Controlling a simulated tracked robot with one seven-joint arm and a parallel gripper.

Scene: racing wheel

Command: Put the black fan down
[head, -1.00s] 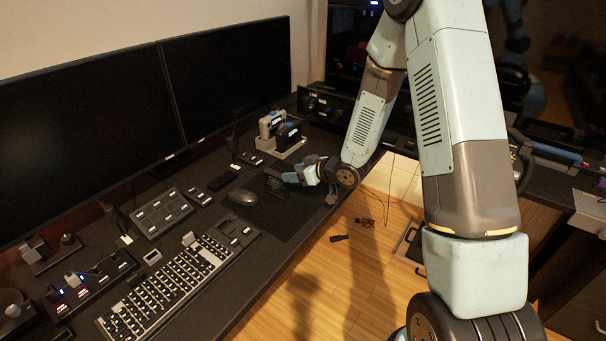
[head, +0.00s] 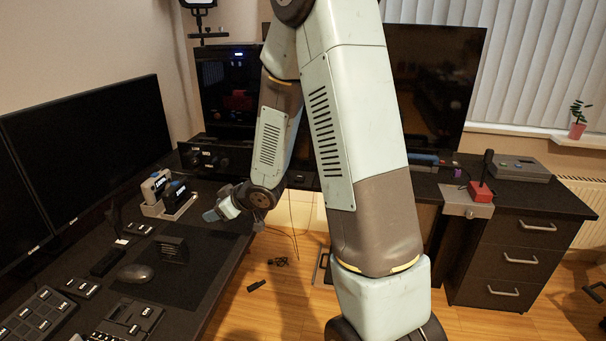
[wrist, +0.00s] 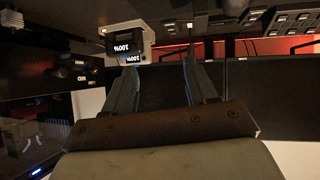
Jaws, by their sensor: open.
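The black fan (head: 172,248) is a small, dark, boxy piece standing on the black desk mat (head: 212,262), beyond the mouse. My gripper (head: 211,214) is above the desk to the right of and beyond the fan, apart from it in the head view. In the wrist view the two fingers of my gripper (wrist: 162,80) are spread with nothing held between them. I cannot make out the fan in the wrist view.
A charging dock (head: 178,208) with two battery packs stands beyond the fan; it also shows in the wrist view (wrist: 127,42). A mouse (head: 135,273) lies near the fan. Monitors (head: 92,150) line the left. The right part of the mat is clear.

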